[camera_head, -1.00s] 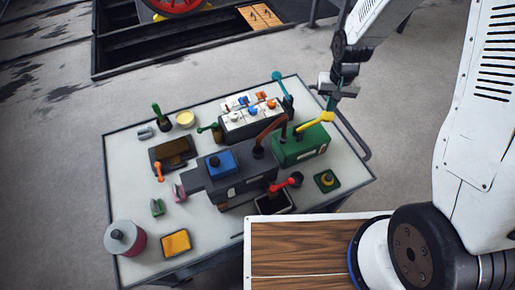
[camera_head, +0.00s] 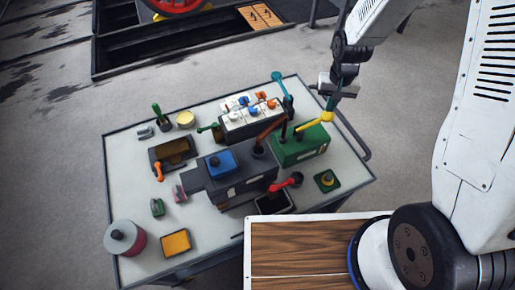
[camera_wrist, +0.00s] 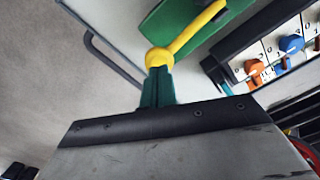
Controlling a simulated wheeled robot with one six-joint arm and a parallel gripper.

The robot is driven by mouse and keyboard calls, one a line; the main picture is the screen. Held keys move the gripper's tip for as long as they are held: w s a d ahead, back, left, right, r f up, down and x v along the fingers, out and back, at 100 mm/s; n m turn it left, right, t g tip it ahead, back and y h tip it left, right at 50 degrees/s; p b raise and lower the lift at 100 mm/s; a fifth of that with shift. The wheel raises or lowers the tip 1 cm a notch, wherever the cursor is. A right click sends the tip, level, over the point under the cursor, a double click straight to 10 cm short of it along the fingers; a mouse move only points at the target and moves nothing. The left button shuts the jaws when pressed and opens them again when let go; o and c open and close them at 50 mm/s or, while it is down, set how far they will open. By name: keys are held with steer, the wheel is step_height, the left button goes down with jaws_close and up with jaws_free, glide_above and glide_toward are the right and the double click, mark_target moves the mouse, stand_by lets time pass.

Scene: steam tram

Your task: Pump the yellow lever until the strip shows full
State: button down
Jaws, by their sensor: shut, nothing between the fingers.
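The yellow lever (camera_head: 314,122) rises at a slant from the green box (camera_head: 298,150) at the right of the table, its round knob at the upper right end. A pale strip (camera_head: 312,154) shows on the box's front side; its reading is too small to tell. My gripper (camera_head: 331,107) is shut and empty, its green fingers pointing down at the knob. In the wrist view the fingertips (camera_wrist: 158,72) overlap the lower edge of the yellow knob (camera_wrist: 159,58); I cannot tell whether they touch it.
A dark grey machine with a blue block (camera_head: 220,163) and a red lever (camera_head: 288,182) stands left of the green box. A white switch panel (camera_head: 252,118) with a teal lever (camera_head: 281,84) is behind. A table rail (camera_head: 353,133) runs along the right edge.

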mark_target(327, 114)
steer(key=shift+f, duration=2.9)
steer(key=shift+r, duration=2.95)
steer(key=shift+f, duration=2.95)
steer(key=shift+r, duration=2.95)
steer(key=shift+f, duration=3)
steer(key=shift+r, duration=3)
